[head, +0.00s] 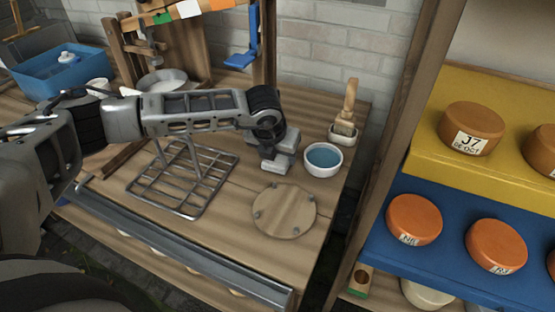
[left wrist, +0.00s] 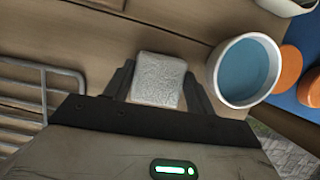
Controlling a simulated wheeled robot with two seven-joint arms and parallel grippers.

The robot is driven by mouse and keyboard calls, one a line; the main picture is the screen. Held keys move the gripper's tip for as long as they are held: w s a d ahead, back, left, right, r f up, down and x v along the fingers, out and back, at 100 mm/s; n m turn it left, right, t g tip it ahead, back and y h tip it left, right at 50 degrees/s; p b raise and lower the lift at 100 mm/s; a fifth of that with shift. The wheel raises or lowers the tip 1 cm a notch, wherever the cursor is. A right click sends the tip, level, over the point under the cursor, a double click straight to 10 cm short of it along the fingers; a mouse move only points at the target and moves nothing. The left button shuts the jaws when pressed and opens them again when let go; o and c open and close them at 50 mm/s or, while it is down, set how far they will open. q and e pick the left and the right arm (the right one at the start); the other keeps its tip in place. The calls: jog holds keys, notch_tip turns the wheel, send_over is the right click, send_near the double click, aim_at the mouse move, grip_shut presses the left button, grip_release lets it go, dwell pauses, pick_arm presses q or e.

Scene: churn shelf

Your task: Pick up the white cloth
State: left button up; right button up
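The white cloth (left wrist: 157,80) is a small folded, rough-textured block in the left wrist view. It lies between the two dark fingers of my left gripper (left wrist: 158,88), which stand close along its left and right sides. I cannot tell whether they press on it or whether it is lifted. In the head view my left gripper (head: 278,150) points down at the wooden worktop, left of the bowl, and the cloth (head: 280,164) shows as a pale block beneath it. My right gripper is in neither view.
A white bowl of blue liquid (head: 323,159) stands right of the gripper, with a brush in a holder (head: 345,120) behind it. A round wooden board (head: 284,210) lies in front. A wire rack (head: 185,178) is at left. Shelves with orange cheeses (head: 414,219) stand at right.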

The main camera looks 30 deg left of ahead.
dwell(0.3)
pick_arm(q)
jog(key=shift+r+b, duration=0.3)
jog(key=shift+r, duration=0.3)
jog(key=s+r+b, duration=0.3)
jog(key=s+r, duration=0.8)
jog(key=s, duration=0.3)
jog(key=shift+a+r, duration=0.4)
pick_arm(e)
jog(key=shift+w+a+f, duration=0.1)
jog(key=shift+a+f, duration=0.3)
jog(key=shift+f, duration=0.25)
pick_arm(q)
jog(key=o, duration=0.4)
jog(key=shift+c, duration=1.6)
